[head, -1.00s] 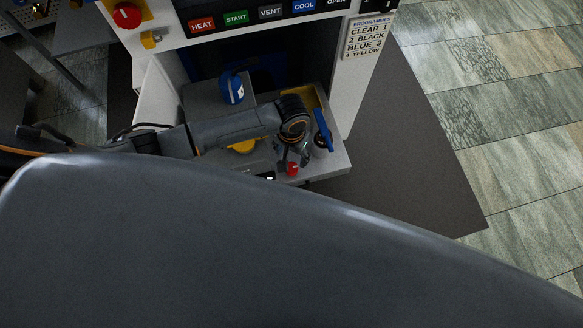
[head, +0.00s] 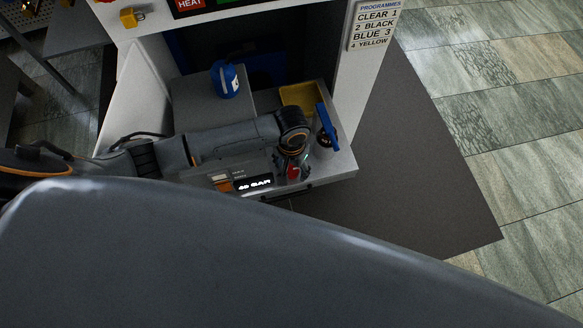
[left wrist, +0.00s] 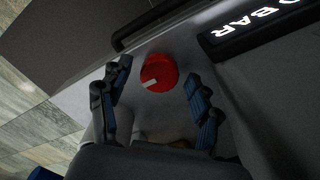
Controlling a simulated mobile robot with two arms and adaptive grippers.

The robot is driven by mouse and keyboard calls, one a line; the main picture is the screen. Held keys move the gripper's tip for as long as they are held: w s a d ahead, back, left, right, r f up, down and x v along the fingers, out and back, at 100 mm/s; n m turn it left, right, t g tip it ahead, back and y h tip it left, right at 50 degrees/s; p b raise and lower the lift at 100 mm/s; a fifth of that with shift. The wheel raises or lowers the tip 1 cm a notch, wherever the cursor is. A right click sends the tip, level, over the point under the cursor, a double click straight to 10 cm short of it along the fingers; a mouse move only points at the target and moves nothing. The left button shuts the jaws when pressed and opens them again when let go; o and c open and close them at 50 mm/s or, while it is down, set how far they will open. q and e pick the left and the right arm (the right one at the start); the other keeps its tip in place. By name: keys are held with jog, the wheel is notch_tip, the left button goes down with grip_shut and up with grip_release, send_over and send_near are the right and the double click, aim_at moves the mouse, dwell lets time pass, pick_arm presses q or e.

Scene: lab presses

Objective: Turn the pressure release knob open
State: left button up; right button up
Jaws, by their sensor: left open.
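The red round knob (head: 293,172) with a white pointer mark sits at the front of the press's grey ledge, partly hidden by my gripper. In the left wrist view the knob (left wrist: 158,73) shows whole, its white mark toward the lower left. My left gripper (head: 293,170) is above it, pointing down. In the left wrist view the open gripper (left wrist: 156,84) has one finger on each side of the knob, with visible gaps. A lit display (head: 254,185) beside the knob appears to read 40 BAR. My right gripper is not in view.
A blue object (head: 226,79) stands on a grey block behind my forearm. A programmes sign (head: 374,27) is on the right post. Dark mat lies to the right.

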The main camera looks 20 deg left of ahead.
pick_arm(q)
jog(key=shift+c, duration=0.2)
jog(key=c, duration=1.1)
jog(key=shift+r+n+p, duration=0.25)
jog(key=shift+n+p, duration=0.15)
jog(key=shift+p, duration=0.5)
jog(key=n+p, duration=0.6)
jog(key=p, duration=0.3)
jog(key=shift+s+n, duration=0.15)
jog(key=shift+n, duration=0.15)
jog(key=n+p, duration=0.2)
jog(key=shift+n, duration=0.4)
jog(key=n+p, duration=0.2)
jog(key=shift+d+f+n, duration=0.1)
jog(key=shift+n, duration=0.2)
jog(key=n+p, duration=0.1)
jog(key=n, duration=0.2)
jog(key=shift+f, duration=0.1)
jog(key=shift+n+p, duration=0.35)
jog(key=shift+n, duration=0.65)
